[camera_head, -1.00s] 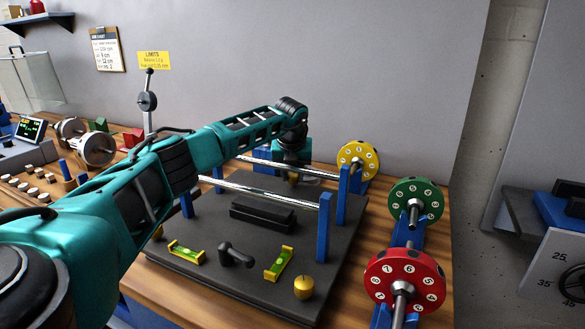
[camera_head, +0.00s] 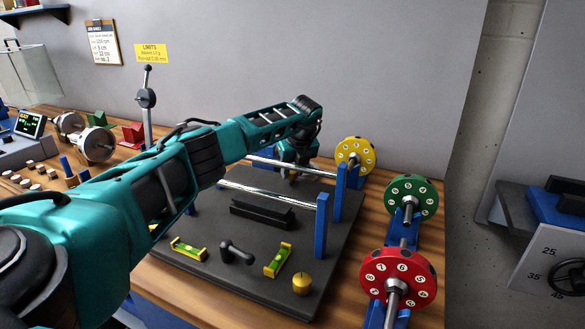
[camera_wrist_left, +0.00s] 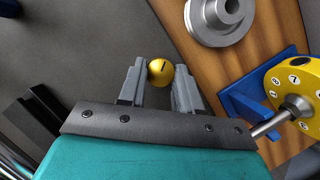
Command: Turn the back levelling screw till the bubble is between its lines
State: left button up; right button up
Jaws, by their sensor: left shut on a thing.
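The back levelling screw (camera_wrist_left: 160,73) is a round golden knob with a dark line on top, between my left fingers in the left wrist view. My left gripper (camera_head: 292,173) reaches down at the back of the dark base plate (camera_head: 310,225) and is shut on that screw. In the head view the gripper largely hides the screw. A yellow-green spirit level (camera_head: 188,250) lies at the plate's front left, and another (camera_head: 278,260) lies to its right, turned differently. Their bubbles are too small to read. A golden front screw (camera_head: 301,283) is at the front right corner.
Two steel rails (camera_head: 270,192) on blue posts (camera_head: 321,225) cross the plate near my arm. Yellow (camera_head: 355,154), green (camera_head: 411,198) and red (camera_head: 398,279) numbered discs stand to the right. A black handle (camera_head: 235,252) sits between the levels.

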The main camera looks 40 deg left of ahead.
pick_arm(q)
jog(key=shift+r, duration=0.1)
jog(key=o, duration=1)
jog(key=shift+o, duration=0.2)
jog(key=v, duration=1.3)
